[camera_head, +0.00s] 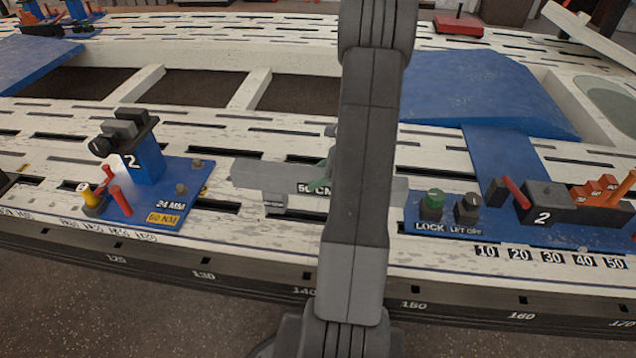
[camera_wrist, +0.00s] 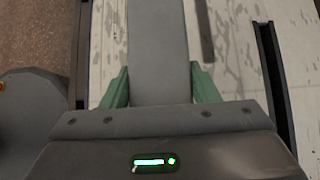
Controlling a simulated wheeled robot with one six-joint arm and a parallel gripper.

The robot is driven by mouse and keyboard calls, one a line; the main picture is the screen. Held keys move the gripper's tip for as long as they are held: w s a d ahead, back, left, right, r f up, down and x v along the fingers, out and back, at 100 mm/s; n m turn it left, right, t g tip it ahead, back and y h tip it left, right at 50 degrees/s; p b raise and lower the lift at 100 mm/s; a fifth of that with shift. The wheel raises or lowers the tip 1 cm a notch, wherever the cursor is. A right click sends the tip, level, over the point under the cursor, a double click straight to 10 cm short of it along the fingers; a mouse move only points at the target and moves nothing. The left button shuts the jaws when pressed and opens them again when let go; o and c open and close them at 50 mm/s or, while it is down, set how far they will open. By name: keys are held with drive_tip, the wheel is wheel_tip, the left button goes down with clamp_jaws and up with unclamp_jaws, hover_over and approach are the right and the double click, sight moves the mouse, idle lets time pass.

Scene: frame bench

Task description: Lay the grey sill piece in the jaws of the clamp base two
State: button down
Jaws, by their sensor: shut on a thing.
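The grey sill piece (camera_head: 262,176) is a long flat bar above the slotted white bench, with its middle hidden behind my arm. A label reading about "50 CM" shows by it. My gripper (camera_head: 321,176) has green fingers and is shut on the piece; in the wrist view my gripper (camera_wrist: 160,88) has a finger on each side of the sill piece (camera_wrist: 158,45). A blue base (camera_head: 468,222) at right has LOCK and LET OFF knobs and a dark block marked 2 (camera_head: 546,206). The sill's right end is near its left edge. I cannot tell whether they touch.
Orange blocks (camera_head: 594,188) and a red handle stand on the right base. A blue sloped panel (camera_head: 480,90) lies behind. The bench front edge has a number scale.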

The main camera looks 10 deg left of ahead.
drive_tip(key=shift+w+r, duration=0.1)
drive_tip(key=shift+r, duration=0.15)
